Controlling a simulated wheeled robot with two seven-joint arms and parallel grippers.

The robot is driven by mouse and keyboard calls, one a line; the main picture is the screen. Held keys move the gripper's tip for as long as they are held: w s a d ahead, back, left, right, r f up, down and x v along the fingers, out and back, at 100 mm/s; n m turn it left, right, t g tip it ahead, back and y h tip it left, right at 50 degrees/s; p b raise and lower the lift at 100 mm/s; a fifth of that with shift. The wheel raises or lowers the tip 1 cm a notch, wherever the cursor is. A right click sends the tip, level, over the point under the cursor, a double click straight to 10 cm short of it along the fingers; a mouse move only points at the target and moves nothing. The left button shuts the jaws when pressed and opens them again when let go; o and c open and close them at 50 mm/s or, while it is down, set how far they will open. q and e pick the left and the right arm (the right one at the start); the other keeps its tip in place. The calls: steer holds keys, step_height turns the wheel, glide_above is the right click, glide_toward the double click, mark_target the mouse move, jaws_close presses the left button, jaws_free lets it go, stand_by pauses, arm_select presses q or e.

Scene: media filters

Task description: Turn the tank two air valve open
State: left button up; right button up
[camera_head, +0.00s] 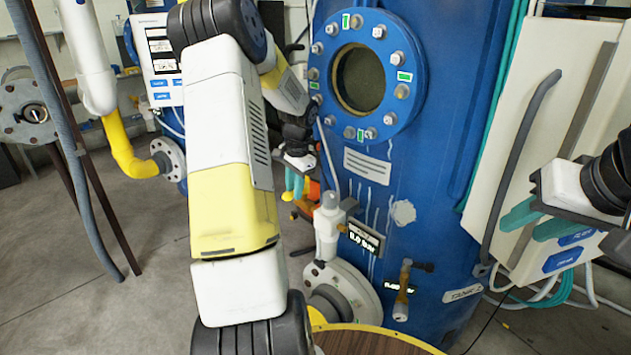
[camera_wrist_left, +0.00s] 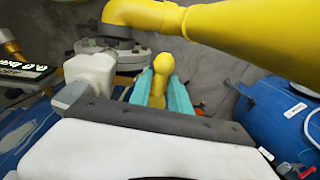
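The blue tank (camera_head: 440,140) with a round window carries a "TANK 2" label (camera_head: 463,293). A white valve body (camera_head: 327,225) with a small pressure display (camera_head: 364,238) stands at its lower left; the valve body also shows in the left wrist view (camera_wrist_left: 90,72). A yellow knob-ended handle (camera_wrist_left: 160,68) shows between the teal fingers of my left gripper (camera_wrist_left: 161,92). The fingers are apart on either side of it; firm contact cannot be seen. My right gripper (camera_head: 537,222) is open and empty at right.
A brass-coloured tap (camera_head: 403,290) sticks out of the tank's lower front. A thick yellow pipe (camera_wrist_left: 225,35) crosses above the left gripper in the wrist view. A white panel (camera_head: 560,130) with hoses is at right. Grey floor (camera_head: 75,290) is clear at left.

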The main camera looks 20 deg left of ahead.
arm_select(q)
jaws_close()
stand_by(1.0)
steer(key=shift+a+m, duration=0.1)
steer(key=shift+m, duration=0.2)
steer(key=shift+w+a+m, duration=0.2)
steer(key=shift+a+m, duration=0.1)
steer(key=shift+m, duration=0.6)
steer(key=shift+w+a+m+t+h, duration=0.1)
steer(key=shift+w+a+m+h, duration=0.45)
steer(key=shift+m, duration=2.05)
steer(key=shift+w+d+m+t+h, duration=0.1)
steer(key=shift+w+m, duration=0.95)
steer(key=shift+m, duration=1.55)
steer(key=shift+w+a+m+t+h, duration=0.1)
steer(key=shift+w+a+m+h, duration=0.5)
steer(key=shift+m, duration=2)
steer(key=shift+w+d, duration=0.25)
steer(key=shift+d, duration=0.1)
